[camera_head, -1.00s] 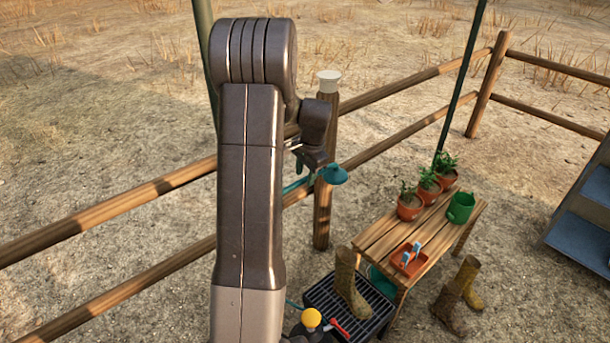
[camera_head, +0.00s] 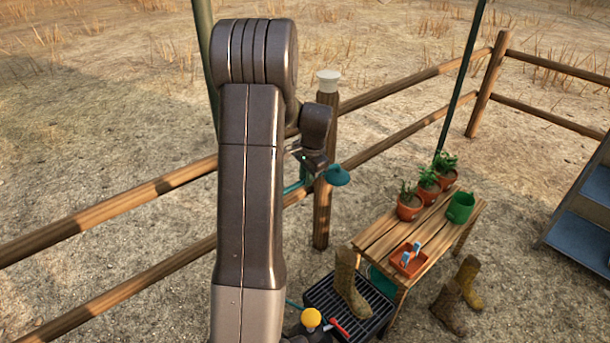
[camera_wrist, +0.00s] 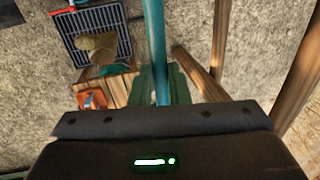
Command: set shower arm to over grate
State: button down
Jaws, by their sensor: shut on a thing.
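The teal shower arm (camera_head: 305,178) ends in a round teal shower head (camera_head: 337,176) by the wooden fence post. In the wrist view the teal tube of the shower arm (camera_wrist: 157,45) runs up the middle of the picture from between the jaws. My gripper (camera_head: 312,165) is shut on the shower arm; my own arm hides part of it in the head view. The dark grate (camera_head: 379,312) lies on the ground below and to the right of the head, with a boot (camera_head: 349,285) standing on it. The grate (camera_wrist: 75,25) also shows at upper left in the wrist view.
A wooden bench (camera_head: 372,232) beside the grate carries potted plants (camera_head: 428,180), a green watering can (camera_head: 460,207) and an orange tray (camera_head: 408,262). More boots (camera_head: 458,298) stand right of it. A fence rail (camera_head: 180,180) runs behind my arm.

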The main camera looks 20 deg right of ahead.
jog(key=s+m+h, duration=0.1)
jog(key=s+m, duration=0.5)
jog(key=s, duration=0.6)
jog(key=shift+s+m+b, duration=0.4)
jog(key=shift+b, duration=0.05)
jog(key=c, duration=1.4)
grip_release()
jog(key=shift+o, duration=0.2)
jog(key=shift+r, duration=0.1)
notch_tip(320, 180, up, 14)
jog(key=s, duration=0.2)
jog(key=shift+s+a+f+p, duration=0.25)
jog(key=shift+s+a+p, duration=0.1)
jog(key=shift+a+p, duration=0.05)
